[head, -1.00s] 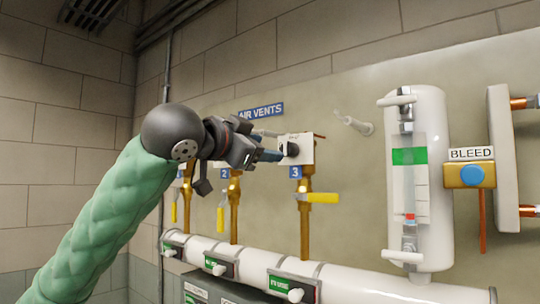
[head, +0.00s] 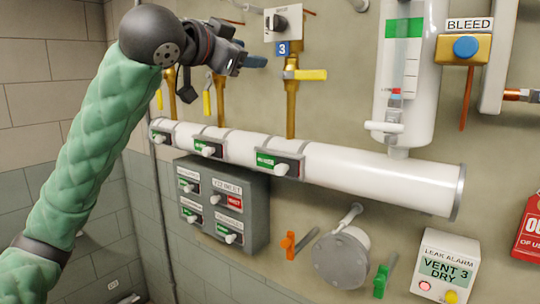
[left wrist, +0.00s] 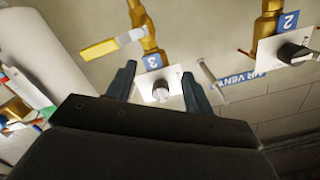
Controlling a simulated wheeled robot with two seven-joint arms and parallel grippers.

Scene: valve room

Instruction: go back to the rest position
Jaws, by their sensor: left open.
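My left gripper (head: 252,62) is open and empty in the head view, raised in front of the wall. It is a little below and left of the black knob (head: 277,22) on the white plate of vent 3, with a gap between them. In the left wrist view my two fingers (left wrist: 160,82) are spread, and the vent 3 knob (left wrist: 161,92) shows between them, beyond the tips. The yellow lever (head: 311,75) of vent 3 points right, below its blue number tag (head: 283,48). My right gripper is not in view.
Below the arm run a white manifold pipe (head: 380,180) and a grey switch box (head: 258,206). A white gauge cylinder (head: 424,85) and a blue bleed button (head: 466,47) are at right. A round flange (head: 340,258), orange handle (head: 289,245), green handle (head: 380,281) and leak alarm (head: 447,268) are lower.

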